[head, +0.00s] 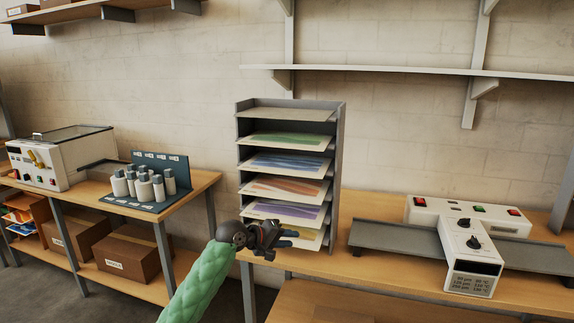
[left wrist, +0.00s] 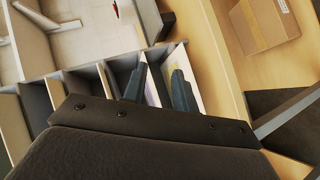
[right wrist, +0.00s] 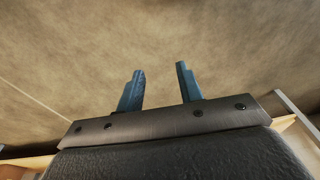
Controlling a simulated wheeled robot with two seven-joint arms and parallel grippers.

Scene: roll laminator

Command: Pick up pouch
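Several pouches lie one per shelf in a grey rack: a green one (head: 283,139), a blue one (head: 288,162), an orange one (head: 287,187), a purple one (head: 285,210) and a yellow one (head: 309,236) at the bottom. My left gripper (head: 287,238) is at the front of the lowest shelves, partly covering the yellow pouch. In the left wrist view its fingers (left wrist: 161,72) stand apart, with a pale pouch edge (left wrist: 152,92) visible between them; I cannot tell whether they touch it. My right gripper (right wrist: 157,82) is open and empty, facing bare wall; it is outside the head view.
The rack (head: 338,150) stands on a wooden table (head: 380,282). A white laminator (head: 470,240) with a grey tray is to its right. A side table (head: 200,185) at left holds bottles (head: 146,184) and a white machine (head: 62,160). A wall shelf (head: 400,70) runs above.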

